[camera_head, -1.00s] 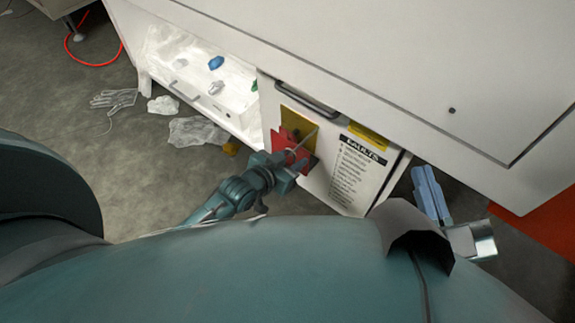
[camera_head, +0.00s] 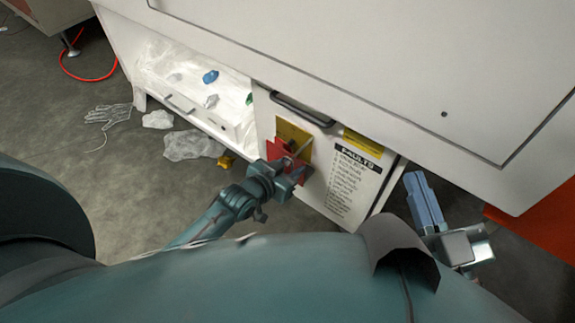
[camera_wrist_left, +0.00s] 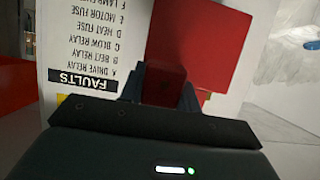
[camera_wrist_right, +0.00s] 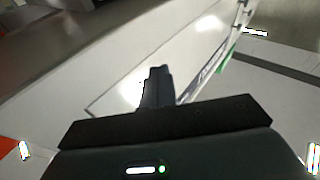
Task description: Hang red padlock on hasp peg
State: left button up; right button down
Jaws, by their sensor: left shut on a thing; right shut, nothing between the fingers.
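The red padlock (camera_head: 276,150) is in my left gripper (camera_head: 284,170), in front of the yellow plate (camera_head: 291,131) on the white cabinet front. In the left wrist view a small dark red block (camera_wrist_left: 164,82) sits between the fingers, with a larger flat red square (camera_wrist_left: 203,45) behind it. A thin light rod shows beside the plate; I cannot tell whether it is shackle or peg. The hasp peg is not clearly visible, and I cannot tell whether the padlock touches it. My right gripper (camera_head: 421,190) is shut and empty, right of the cabinet.
A FAULTS label (camera_head: 350,178) is right of the padlock. A dark handle (camera_head: 302,110) is above the yellow plate. A worktop (camera_head: 380,65) overhangs the cabinet. Clear film (camera_head: 192,145), a glove (camera_head: 108,117) and a yellow piece (camera_head: 226,162) lie on the floor at left.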

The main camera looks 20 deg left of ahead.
pick_arm(q)
jog(key=shift+w+d+f, duration=0.15)
jog(key=shift+w+d, duration=0.05)
jog(key=shift+w, duration=0.4)
pick_arm(e)
jog(key=shift+f, duration=0.3)
pick_arm(q)
jog(key=o, duration=0.9)
jog(key=shift+o, duration=0.3)
jog(key=shift+s+a+p, duration=0.15)
jog(key=shift+s+p, duration=0.3)
jog(key=shift+s, duration=0.05)
jog(key=shift+o, duration=0.7)
jog(key=p+v, duration=0.2)
jog(key=v, duration=0.3)
jog(key=shift+p, duration=0.4)
jog(key=p+v, duration=0.2)
jog(key=v, duration=0.6)
jog(key=shift+s+p, duration=0.2)
jog(key=shift+p, duration=0.15)
pick_arm(e)
jog(key=shift+w+d+n+h, duration=0.2)
jog(key=shift+d+n+h, duration=0.3)
jog(key=shift+d+h, duration=0.2)
pick_arm(q)
jog(key=shift+a, duration=0.15)
